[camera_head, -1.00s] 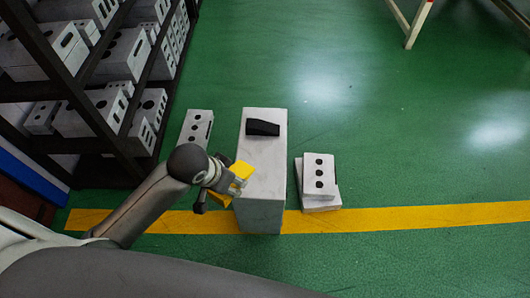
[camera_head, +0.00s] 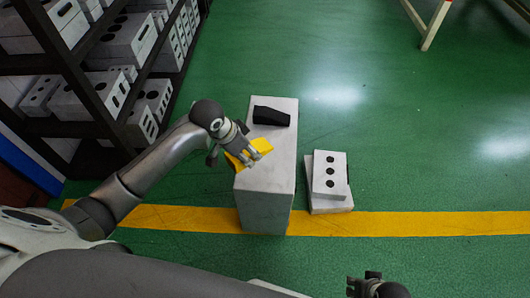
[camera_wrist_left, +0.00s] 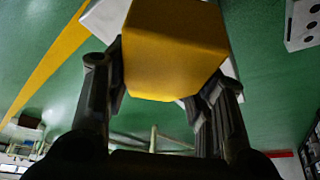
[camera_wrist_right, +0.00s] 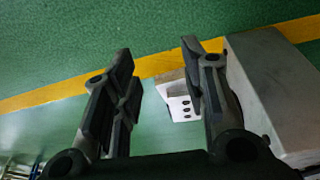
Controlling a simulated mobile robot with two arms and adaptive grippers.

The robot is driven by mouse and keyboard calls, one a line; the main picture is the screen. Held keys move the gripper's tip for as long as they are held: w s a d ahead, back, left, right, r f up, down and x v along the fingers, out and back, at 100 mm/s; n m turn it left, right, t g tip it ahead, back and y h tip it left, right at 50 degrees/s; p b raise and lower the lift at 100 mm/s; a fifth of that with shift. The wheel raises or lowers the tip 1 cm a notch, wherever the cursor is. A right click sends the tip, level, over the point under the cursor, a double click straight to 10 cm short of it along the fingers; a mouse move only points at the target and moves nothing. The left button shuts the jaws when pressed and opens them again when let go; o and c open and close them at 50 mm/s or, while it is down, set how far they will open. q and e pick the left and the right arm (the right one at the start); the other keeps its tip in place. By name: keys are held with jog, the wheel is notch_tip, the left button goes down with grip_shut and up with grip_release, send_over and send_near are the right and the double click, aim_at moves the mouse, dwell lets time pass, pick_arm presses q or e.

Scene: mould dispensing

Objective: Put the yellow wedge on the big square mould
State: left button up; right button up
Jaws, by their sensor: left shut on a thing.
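The yellow wedge (camera_head: 263,146) is in my left gripper (camera_head: 246,155), at the left edge of a tall pale block (camera_head: 265,207). The left wrist view shows the wedge (camera_wrist_left: 175,50) pinched between both fingers. Whether it touches the block is unclear. On the floor to the right, a pale mould with three dark holes (camera_head: 329,163) lies on a wider pale slab (camera_head: 331,204). I cannot tell which piece is the big square mould. My right gripper (camera_wrist_right: 165,75) is open and empty; part of it shows at the bottom of the head view (camera_head: 376,288).
A black wedge (camera_head: 271,117) lies on the far part of the tall block's top. A dark shelf rack (camera_head: 92,127) full of pale moulds stands at the left. The green floor (camera_head: 430,130) to the right is open, crossed by a yellow line (camera_head: 440,224).

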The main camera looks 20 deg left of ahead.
aim_at(253, 144)
pick_arm(q)
jog(key=w+f, duration=0.1)
jog(key=w, duration=0.1)
jog(key=w+d+f+b, duration=0.1)
jog(key=w, duration=0.1)
jog(key=shift+d+f, duration=0.15)
jog(key=shift+d, duration=0.05)
jog(key=w+f+b, duration=0.1)
jog(key=f, duration=0.1)
jog(key=w+d+f+b, duration=0.1)
jog(key=w+f, duration=0.1)
jog(key=shift+w+d, duration=0.1)
jog(key=shift+w+f, duration=0.35)
jog(key=shift+f, duration=0.05)
jog(key=shift+w+d+f+b, duration=0.1)
jog(key=shift+w+f+b, duration=0.1)
jog(key=shift+b, duration=0.1)
notch_tip(253, 144, down, 3)
jog(key=shift+f+b, duration=0.15)
jog(key=shift+b, duration=0.65)
pick_arm(e)
jog(key=w+v, duration=0.1)
jog(key=v, duration=0.9)
jog(key=shift+r+t, duration=0.4)
jog(key=shift+d, duration=0.1)
pick_arm(q)
jog(key=o, duration=1.2)
